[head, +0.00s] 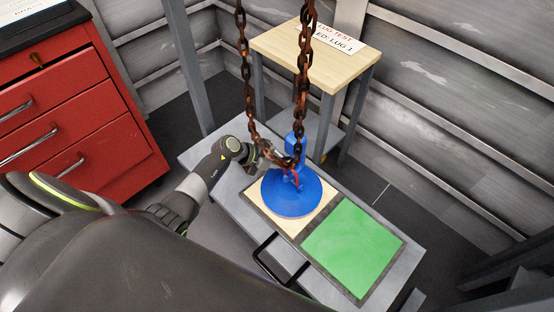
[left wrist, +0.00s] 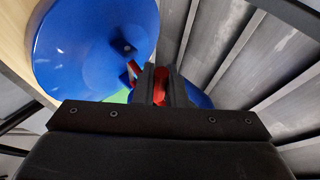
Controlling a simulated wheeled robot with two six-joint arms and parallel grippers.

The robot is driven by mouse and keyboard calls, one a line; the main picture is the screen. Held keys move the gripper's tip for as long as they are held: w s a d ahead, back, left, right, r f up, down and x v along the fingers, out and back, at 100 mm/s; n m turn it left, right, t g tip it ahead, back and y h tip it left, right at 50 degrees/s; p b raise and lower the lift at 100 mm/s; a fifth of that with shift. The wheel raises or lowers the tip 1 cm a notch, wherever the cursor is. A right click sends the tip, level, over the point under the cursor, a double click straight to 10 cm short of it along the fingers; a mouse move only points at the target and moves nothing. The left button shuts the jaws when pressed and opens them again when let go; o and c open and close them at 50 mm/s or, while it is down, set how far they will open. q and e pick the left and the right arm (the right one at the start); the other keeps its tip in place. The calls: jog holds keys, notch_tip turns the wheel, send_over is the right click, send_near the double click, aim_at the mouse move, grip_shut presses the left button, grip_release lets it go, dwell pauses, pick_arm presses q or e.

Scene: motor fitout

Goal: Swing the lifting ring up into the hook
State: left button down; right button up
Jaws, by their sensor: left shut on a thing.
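The blue motor (head: 291,197) has a wide round base and a narrower upright part (head: 294,144). It stands on the pale wooden square of a grey bench. My left gripper (head: 272,156) reaches in from the left beside the upright part. In the left wrist view, my left gripper (left wrist: 165,88) is shut on a red part, which looks like the lifting ring (left wrist: 160,85); the motor's blue disc (left wrist: 90,45) lies behind at left. Red also shows above the base in the head view (head: 291,175). I cannot make out the hook clearly. My right gripper is not in view.
Rusty chains (head: 303,80) hang down close to the motor and my left gripper. A green square (head: 353,246) lies beside the motor on the bench (head: 235,180). A wooden-topped stand (head: 290,45) with a sign is behind. A red drawer cabinet (head: 75,110) stands at left.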

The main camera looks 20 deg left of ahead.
pick_arm(q)
jog(key=shift+w+d+r+g+p, duration=0.25)
jog(key=shift+w+g+p, duration=0.4)
jog(key=shift+p, duration=0.9)
jog(key=shift+n+g+y+p, duration=0.25)
jog(key=shift+n+y+p, duration=0.05)
jog(key=shift+y, duration=0.1)
jog(key=shift+w+f, duration=0.1)
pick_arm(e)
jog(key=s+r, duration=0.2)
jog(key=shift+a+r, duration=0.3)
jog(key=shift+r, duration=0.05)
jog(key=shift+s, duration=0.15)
pick_arm(q)
jog(key=c, duration=1.8)
grip_release()
jog(key=shift+f, duration=0.1)
jog(key=shift+o, duration=0.2)
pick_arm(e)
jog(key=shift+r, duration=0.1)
